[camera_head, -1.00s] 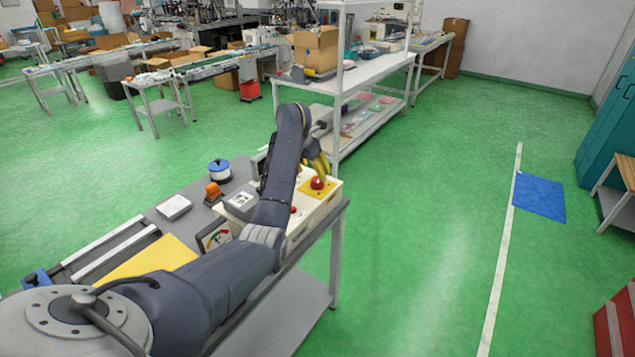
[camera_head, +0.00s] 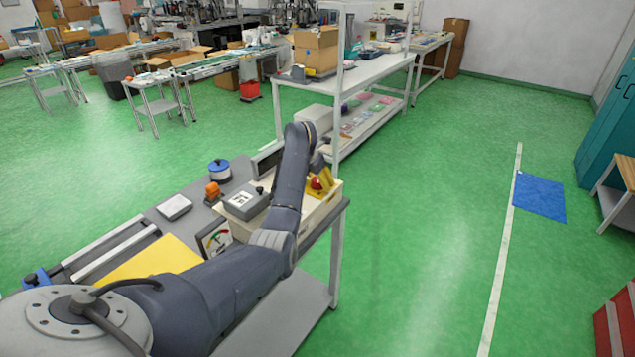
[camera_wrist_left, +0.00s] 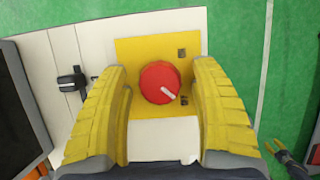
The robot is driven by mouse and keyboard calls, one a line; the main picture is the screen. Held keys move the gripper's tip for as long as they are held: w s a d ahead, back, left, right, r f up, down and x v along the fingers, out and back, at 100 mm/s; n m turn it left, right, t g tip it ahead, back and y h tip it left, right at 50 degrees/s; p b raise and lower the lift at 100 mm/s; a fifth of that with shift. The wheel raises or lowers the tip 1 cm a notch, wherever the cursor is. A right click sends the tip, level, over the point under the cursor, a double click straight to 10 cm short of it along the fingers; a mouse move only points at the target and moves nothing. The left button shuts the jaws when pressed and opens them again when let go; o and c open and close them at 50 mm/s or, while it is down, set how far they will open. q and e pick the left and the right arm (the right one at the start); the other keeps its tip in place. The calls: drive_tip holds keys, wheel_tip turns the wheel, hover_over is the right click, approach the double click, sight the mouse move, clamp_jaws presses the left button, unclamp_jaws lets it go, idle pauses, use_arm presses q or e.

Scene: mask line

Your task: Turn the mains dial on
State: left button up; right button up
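The red mains dial (camera_wrist_left: 159,83) is round, with a white pointer mark aimed at the lower right of the wrist view. It sits on a yellow plate (camera_wrist_left: 130,50) on a pale control box. In the head view the dial (camera_head: 316,183) is partly covered at the far end of the bench. My left gripper (camera_wrist_left: 161,110) is open, with one yellow finger on each side of the dial and gaps between; it also shows in the head view (camera_head: 322,176). My right gripper (camera_wrist_left: 277,147) shows small at the wrist view's lower right, its yellow fingertips apart, away from the dial.
A black lever switch (camera_wrist_left: 70,82) is left of the plate. On the bench (camera_head: 172,228) are a gauge (camera_head: 215,238), a grey box (camera_head: 245,203), an orange knob (camera_head: 212,190) and a blue-topped round part (camera_head: 219,169). A white shelf (camera_head: 375,68) stands behind.

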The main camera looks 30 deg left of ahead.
use_arm(q)
drive_tip(key=c, duration=1.2)
drive_tip(key=shift+d, duration=0.1)
drive_tip(key=n+y, duration=0.1)
drive_tip(key=n, duration=0.2)
drive_tip(key=n+y, duration=0.1)
drive_tip(key=n, duration=0.2)
drive_tip(key=n+g+y, duration=0.1)
drive_tip(key=n, duration=0.1)
drive_tip(key=shift+n, duration=0.4)
drive_tip(key=n, duration=0.2)
drive_tip(key=n+g+y, duration=0.1)
drive_tip(key=n, duration=0.1)
drive_tip(key=shift+g, duration=0.3)
drive_tip(key=shift+c, duration=0.2)
drive_tip(key=shift+n+g+y, duration=0.4)
drive_tip(key=shift+n+g, duration=0.5)
drive_tip(key=shift+n, duration=1.5)
drive_tip(key=o, duration=1.2)
drive_tip(key=shift+o, duration=0.2)
